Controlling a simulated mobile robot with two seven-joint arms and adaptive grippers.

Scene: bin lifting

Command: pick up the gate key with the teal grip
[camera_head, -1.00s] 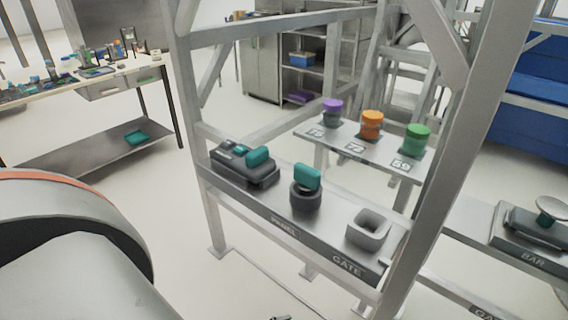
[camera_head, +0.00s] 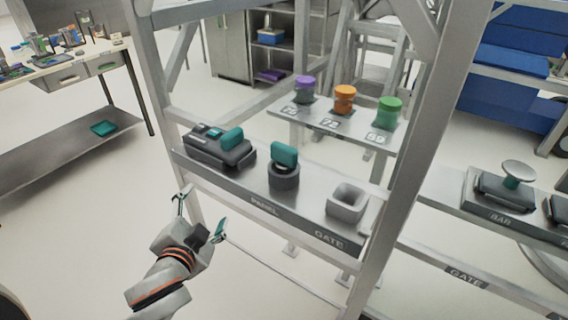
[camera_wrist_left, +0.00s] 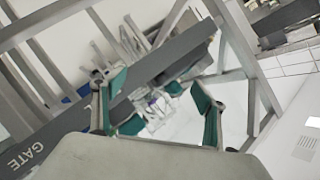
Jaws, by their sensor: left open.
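A key with a teal grip (camera_head: 284,153) stands upright in a dark round holder (camera_head: 284,178) on the shelf in the head view. To its left, a black device (camera_head: 205,143) with a teal handle (camera_head: 232,138) lies on the same shelf. My left gripper (camera_head: 200,216) is open and empty, below and left of the shelf's front edge, apart from the key. The left wrist view shows the open teal-padded fingers (camera_wrist_left: 162,92) with the tilted shelf beyond them; I cannot make out the key there. My right gripper is not in view.
A hollow grey square socket (camera_head: 347,203) sits on the shelf above the GATE label. Metal frame posts (camera_head: 407,170) flank the shelf. Open floor lies to the left.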

